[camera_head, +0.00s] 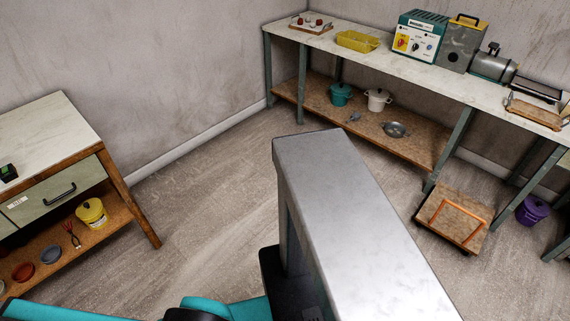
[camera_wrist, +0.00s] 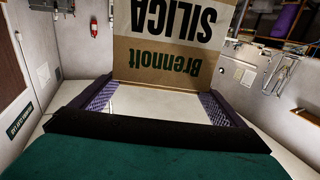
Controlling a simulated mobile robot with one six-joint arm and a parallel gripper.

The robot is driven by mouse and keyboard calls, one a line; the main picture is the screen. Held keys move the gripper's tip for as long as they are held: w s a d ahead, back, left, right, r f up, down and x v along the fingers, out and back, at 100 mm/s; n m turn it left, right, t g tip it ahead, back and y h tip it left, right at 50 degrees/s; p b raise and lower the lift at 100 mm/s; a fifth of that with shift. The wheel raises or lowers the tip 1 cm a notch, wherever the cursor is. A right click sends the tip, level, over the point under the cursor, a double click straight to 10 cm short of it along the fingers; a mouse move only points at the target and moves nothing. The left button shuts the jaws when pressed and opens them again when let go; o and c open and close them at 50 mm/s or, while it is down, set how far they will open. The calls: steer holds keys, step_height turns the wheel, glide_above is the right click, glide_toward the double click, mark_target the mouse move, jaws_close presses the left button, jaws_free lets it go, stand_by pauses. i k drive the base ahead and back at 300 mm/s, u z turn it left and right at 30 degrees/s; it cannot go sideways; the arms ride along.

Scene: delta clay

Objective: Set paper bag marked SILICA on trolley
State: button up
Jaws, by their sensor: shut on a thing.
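The paper bag marked SILICA (camera_wrist: 165,72) fills the upper middle of the wrist view. It is brown with a pale panel, and its lettering, SILICA and Brennolt, appears upside down. My gripper (camera_wrist: 158,90) is shut on it, with a purple patterned finger pad at each side of the bag. The top of the bag is cut off by the frame. In the head view, a low flat wooden platform with an orange-brown handle (camera_head: 443,231), which looks like the trolley, stands on the floor at right, by the long bench. The bag and gripper are not visible in the head view.
The long bench (camera_head: 385,62) along the back holds a yellow tray (camera_head: 357,41), a teal device (camera_head: 414,36) and other equipment. Pots stand on its lower shelf. A drawer table (camera_head: 45,135) is at left. A purple pot (camera_head: 532,210) stands right of the platform. Open floor lies between.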

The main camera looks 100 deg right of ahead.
mark_target(444, 209)
steer(key=z, duration=0.35)
steer(key=k, duration=0.1)
steer(key=z, duration=2.95)
